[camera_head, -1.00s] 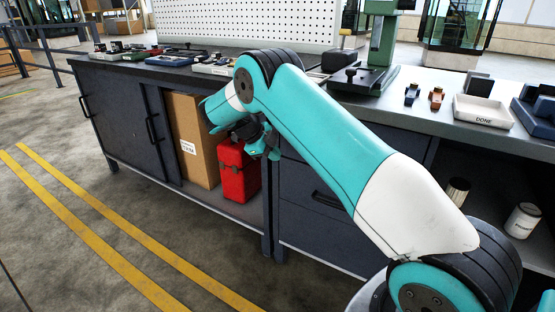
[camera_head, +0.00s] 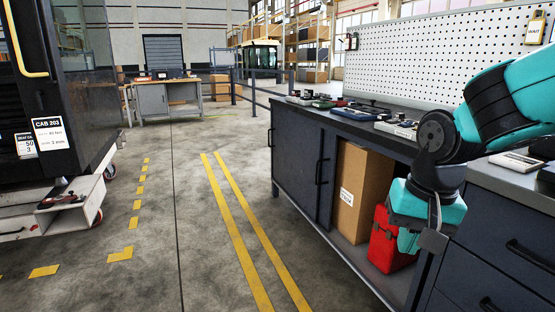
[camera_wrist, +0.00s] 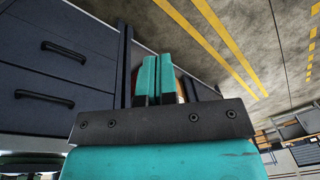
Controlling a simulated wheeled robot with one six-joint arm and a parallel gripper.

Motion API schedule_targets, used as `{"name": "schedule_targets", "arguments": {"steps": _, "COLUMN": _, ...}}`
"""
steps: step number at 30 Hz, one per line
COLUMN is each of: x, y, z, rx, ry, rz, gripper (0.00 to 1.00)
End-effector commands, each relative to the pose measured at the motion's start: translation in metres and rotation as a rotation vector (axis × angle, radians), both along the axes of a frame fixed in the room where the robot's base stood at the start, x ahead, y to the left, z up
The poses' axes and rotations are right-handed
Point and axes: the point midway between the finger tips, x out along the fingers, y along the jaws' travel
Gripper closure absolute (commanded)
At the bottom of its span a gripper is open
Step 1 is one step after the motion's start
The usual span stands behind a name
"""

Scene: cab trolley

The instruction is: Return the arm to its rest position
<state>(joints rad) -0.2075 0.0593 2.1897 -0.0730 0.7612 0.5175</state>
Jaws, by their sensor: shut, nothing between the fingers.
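My arm is bent at the right of the head view, in front of the workbench (camera_head: 288,151). My gripper (camera_wrist: 152,72) shows in the wrist view with its two teal fingers together and nothing between them. In the head view the gripper end hangs low in front of the red box (camera_head: 383,245), and its fingertips are hard to make out there. I cannot tell whether it touches the box.
A cardboard box (camera_head: 361,190) stands on the bench's open shelf beside the red box. Small parts lie on the bench top. The dark cab (camera_head: 90,110) on a trolley (camera_head: 60,219) stands at the left. The floor between, with yellow lines, is clear.

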Motion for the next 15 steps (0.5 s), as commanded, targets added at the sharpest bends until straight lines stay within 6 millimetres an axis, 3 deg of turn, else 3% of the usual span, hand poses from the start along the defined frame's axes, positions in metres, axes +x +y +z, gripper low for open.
{"name": "schedule_targets", "arguments": {"steps": 1, "x": -0.026, "y": 0.011, "z": 0.005, "rx": 0.032, "ry": -0.008, "rz": 0.135, "gripper": 1.0}}
{"name": "schedule_targets", "arguments": {"steps": 3, "x": -0.06, "y": 0.026, "z": 0.009, "rx": 0.076, "ry": -0.02, "rz": 0.323, "gripper": 1.0}}
{"name": "schedule_targets", "arguments": {"steps": 11, "x": -0.173, "y": 0.061, "z": 0.012, "rx": 0.225, "ry": -0.093, "rz": 0.9, "gripper": 1.0}}
{"name": "schedule_targets", "arguments": {"steps": 12, "x": -0.167, "y": 0.061, "z": 0.033, "rx": 0.219, "ry": -0.09, "rz": 0.885, "gripper": 1.0}}
{"name": "schedule_targets", "arguments": {"steps": 15, "x": -0.165, "y": 0.06, "z": 0.056, "rx": 0.218, "ry": -0.085, "rz": 0.878, "gripper": 1.0}}
